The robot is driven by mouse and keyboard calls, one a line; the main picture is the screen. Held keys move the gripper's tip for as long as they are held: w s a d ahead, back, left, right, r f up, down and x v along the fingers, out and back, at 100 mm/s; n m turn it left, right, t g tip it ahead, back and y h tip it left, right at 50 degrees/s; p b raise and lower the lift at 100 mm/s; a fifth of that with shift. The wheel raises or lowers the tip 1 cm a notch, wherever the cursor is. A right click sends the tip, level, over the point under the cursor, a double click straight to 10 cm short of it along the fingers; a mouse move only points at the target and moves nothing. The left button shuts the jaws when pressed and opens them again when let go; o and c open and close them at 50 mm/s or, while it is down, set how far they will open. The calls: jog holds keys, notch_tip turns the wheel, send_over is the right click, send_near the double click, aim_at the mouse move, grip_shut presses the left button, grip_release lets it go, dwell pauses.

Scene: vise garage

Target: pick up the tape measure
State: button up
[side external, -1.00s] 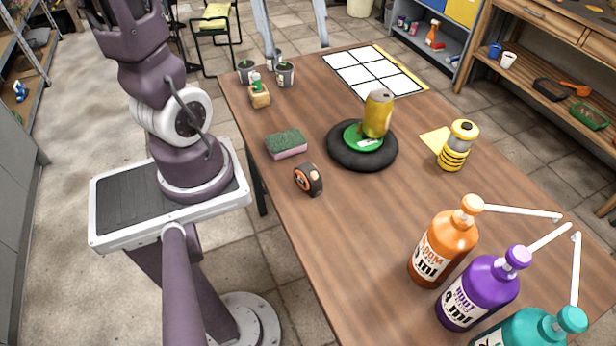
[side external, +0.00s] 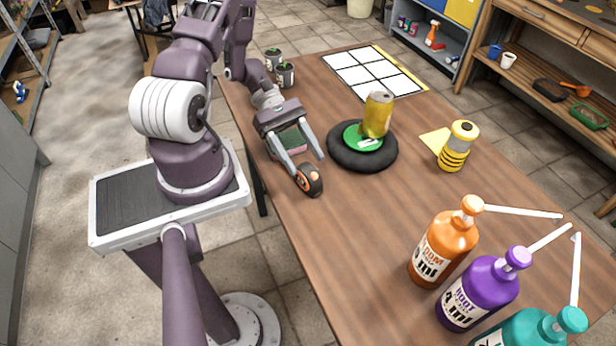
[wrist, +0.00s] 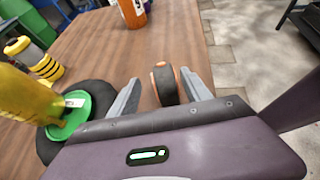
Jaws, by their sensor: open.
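The tape measure (side external: 309,179), black with an orange face, stands on the wooden table near its left edge. It also shows in the wrist view (wrist: 165,86), between the two fingers and nearer the right one. My gripper (side external: 307,172) is open and low over the table. In the side view one finger is left of the tape measure and the other is beyond it to the upper right. In the wrist view the fingers (wrist: 162,95) are spread on either side of it. I cannot tell whether a finger touches it.
A black ring (side external: 362,156) with a green disc and a yellow can (side external: 378,114) stands close to the right. A sponge (side external: 289,142) is partly hidden behind my gripper. Orange (side external: 442,247), purple (side external: 480,291) and teal pump bottles stand at the front right. The table between is clear.

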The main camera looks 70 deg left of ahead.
aim_at(317, 185)
jog(key=x, duration=0.6)
jog(key=shift+s+d+f, duration=0.1)
jog(key=shift+s+d, duration=0.1)
jog(key=shift+d, duration=0.1)
grip_shut()
